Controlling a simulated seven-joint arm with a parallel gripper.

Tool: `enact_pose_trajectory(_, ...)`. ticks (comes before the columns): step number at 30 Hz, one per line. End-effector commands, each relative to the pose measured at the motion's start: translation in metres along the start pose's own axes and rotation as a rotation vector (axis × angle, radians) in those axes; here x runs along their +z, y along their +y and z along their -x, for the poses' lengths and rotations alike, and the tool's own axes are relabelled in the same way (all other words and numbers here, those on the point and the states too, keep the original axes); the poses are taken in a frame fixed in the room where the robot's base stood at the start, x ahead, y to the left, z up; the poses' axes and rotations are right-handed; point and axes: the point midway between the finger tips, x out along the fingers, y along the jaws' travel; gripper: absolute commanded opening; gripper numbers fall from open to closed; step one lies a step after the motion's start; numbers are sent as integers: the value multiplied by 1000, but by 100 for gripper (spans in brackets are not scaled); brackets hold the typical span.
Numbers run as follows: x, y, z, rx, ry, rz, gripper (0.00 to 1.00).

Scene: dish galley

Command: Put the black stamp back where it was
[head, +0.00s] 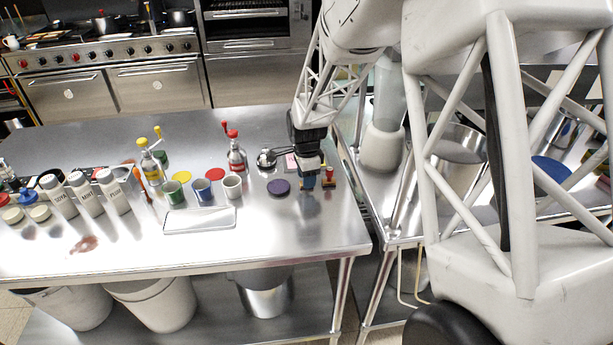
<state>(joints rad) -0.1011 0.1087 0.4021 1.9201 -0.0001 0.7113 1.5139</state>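My gripper (308,178) points down over the right end of the steel table, beside a small red-topped stamp-like piece (328,178) with a light brown base. A small dark blue-teal piece (308,183) shows right at the fingertips; I cannot tell whether it is held or stands behind them. No clearly black stamp can be made out; it may be hidden by the gripper or be too small to tell. A flat, dark purple disc (279,187) lies just left of the gripper. A pink piece (290,162) lies behind it.
Left of the disc stand a white cup (232,187), a blue cup (202,191) and a green cup (174,192), behind a shallow metal tray (199,221). A red-topped bottle (236,154) and yellow-topped bottle (152,165) stand behind. The table's front right is bare.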

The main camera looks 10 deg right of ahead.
Motion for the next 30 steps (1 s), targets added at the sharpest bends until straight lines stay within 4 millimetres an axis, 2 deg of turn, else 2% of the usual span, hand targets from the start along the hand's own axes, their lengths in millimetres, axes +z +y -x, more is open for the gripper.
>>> enact_pose_trajectory(11, 0, 0, 1, 0, 0, 0, 51)
enact_pose_trajectory(17, 0, 0, 10, -1, 0, 0, 51)
enact_pose_trajectory(23, 0, 0, 33, -3, 0, 0, 51)
enact_pose_trajectory(30, 0, 0, 71, -3, 0, 0, 51)
